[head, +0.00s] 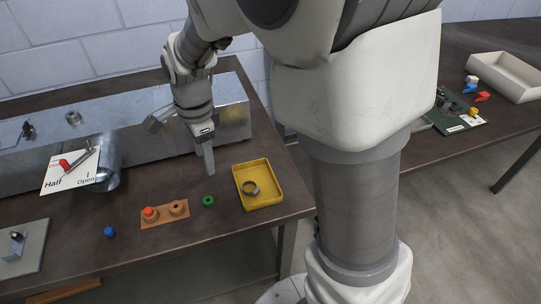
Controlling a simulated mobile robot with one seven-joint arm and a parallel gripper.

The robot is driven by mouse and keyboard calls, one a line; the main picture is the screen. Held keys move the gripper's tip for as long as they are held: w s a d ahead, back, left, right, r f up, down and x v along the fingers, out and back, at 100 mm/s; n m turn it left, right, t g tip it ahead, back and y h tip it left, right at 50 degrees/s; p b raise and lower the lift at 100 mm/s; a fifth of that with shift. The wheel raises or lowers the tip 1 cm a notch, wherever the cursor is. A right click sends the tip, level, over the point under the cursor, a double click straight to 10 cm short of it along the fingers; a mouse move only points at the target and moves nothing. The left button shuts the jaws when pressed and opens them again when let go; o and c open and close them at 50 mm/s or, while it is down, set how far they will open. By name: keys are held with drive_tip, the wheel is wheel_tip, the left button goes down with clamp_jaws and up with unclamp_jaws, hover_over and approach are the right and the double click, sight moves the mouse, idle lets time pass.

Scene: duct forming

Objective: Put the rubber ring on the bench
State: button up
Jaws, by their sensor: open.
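The dark brown bench (85,211) fills the left of the head view. A small green ring (208,201) lies flat on it, between a wooden block and a yellow tray. It may be the rubber ring, but I cannot tell its material. A grey ring (250,187) lies in the yellow tray (275,186). My gripper (208,170) points down over the bench, in front of the metal duct and behind the green ring in the picture. It is open, and I see nothing held in it. One finger mostly hides the other.
A long metal duct (40,155) runs along the back of the bench, with a white Half/Open card (62,178) at its front. The wooden block (164,214) and a blue piece (109,231) stand nearby. A second table at right holds a pale tray (500,75).

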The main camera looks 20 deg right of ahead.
drive_tip(key=s+d+r+n+t, duration=0.2)
drive_tip(key=s+d+r+n, duration=0.3)
drive_tip(key=s+n, duration=0.3)
drive_tip(key=s+d+r+n+t, duration=0.3)
drive_tip(key=s+d+r+n, duration=0.2)
drive_tip(key=s+r+n, duration=0.2)
drive_tip(key=shift+s+d+n, duration=0.3)
drive_tip(key=shift+s+n, duration=0.1)
drive_tip(key=shift+s, duration=0.6)
